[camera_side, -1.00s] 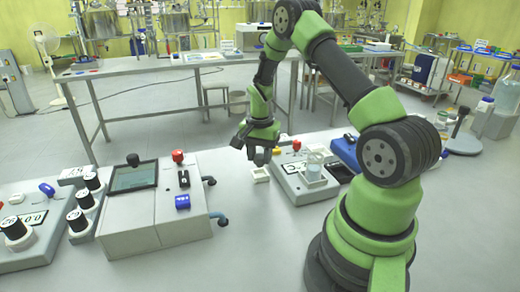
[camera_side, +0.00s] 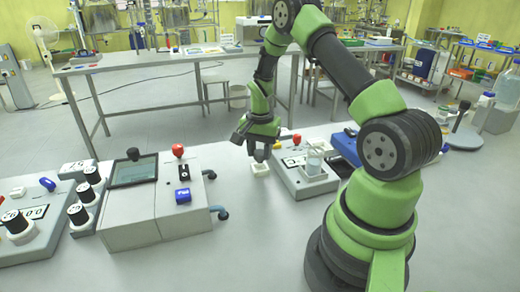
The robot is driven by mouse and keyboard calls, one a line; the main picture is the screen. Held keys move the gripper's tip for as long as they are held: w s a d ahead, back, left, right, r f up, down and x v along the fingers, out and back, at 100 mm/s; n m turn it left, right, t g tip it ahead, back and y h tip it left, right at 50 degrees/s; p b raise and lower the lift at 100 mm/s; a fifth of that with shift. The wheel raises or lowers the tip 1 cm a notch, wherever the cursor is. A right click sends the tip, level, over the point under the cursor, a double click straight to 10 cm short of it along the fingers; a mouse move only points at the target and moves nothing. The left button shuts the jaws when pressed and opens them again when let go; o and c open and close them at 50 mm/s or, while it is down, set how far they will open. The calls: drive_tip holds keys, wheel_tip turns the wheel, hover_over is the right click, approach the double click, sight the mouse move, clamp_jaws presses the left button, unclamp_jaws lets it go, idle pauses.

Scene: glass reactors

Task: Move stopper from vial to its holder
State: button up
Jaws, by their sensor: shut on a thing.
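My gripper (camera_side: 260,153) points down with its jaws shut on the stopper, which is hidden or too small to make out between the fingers. The fingertips are just above or at the small white holder (camera_side: 260,170) on the bench. I cannot tell whether the stopper touches the holder. The glass vial (camera_side: 313,163) stands upright to the right, in a frame on a grey device, and my gripper is well apart from it.
The grey device (camera_side: 304,185) with yellow and red knobs stands right of the holder. A grey box with a screen (camera_side: 133,171), a red knob and blue handles stands to the left. The bench front is clear.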

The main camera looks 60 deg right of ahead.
drive_tip(key=shift+f, duration=0.55)
drive_tip(key=shift+f, duration=0.3)
idle(0.3)
drive_tip(key=shift+f, duration=0.15)
idle(0.4)
drive_tip(key=shift+f, duration=0.3)
drive_tip(key=o, duration=1.2)
drive_tip(key=shift+c, duration=0.3)
